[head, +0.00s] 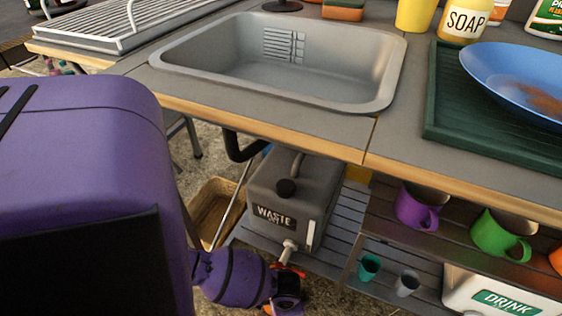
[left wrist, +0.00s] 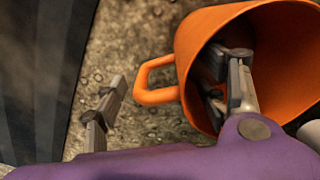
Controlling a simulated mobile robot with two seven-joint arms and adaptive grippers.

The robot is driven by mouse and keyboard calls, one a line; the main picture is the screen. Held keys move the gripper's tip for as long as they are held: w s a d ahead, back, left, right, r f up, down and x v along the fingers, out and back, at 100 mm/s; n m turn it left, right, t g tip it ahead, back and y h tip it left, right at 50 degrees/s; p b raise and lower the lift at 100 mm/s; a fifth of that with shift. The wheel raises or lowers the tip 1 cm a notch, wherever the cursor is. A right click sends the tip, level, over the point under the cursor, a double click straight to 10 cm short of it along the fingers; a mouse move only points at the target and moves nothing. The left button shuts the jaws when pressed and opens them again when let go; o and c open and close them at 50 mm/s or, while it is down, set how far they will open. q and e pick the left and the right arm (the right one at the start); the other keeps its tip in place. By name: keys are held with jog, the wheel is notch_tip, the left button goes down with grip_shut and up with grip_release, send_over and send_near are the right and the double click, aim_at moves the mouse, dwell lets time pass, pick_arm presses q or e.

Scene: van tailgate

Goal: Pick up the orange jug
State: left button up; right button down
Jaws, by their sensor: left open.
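The orange jug (left wrist: 205,38) shows in the left wrist view, tilted, with its open mouth towards the camera and its handle (left wrist: 143,80) to the left. My left gripper (left wrist: 178,70) is open around the jug's wall and handle. One finger reaches into the mouth and the other is outside, left of the handle and apart from it. In the head view my left gripper (head: 286,290) is low at the bottom, below the waste container. Small orange-red patches show there, but I cannot tell if they are the jug. My right gripper is not in view.
The grey waste container (head: 262,182) stands on a slatted lower shelf (head: 346,215) under the sink counter (head: 255,125). A wicker basket (head: 212,205) is left of it. Purple (head: 412,208) and green (head: 492,235) mugs and a drink container (head: 460,288) are to the right.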

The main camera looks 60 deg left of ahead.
pick_arm(q)
jog(key=shift+c, duration=0.8)
jog(key=c, duration=0.8)
jog(key=shift+d, duration=0.1)
jog(key=c, duration=0.7)
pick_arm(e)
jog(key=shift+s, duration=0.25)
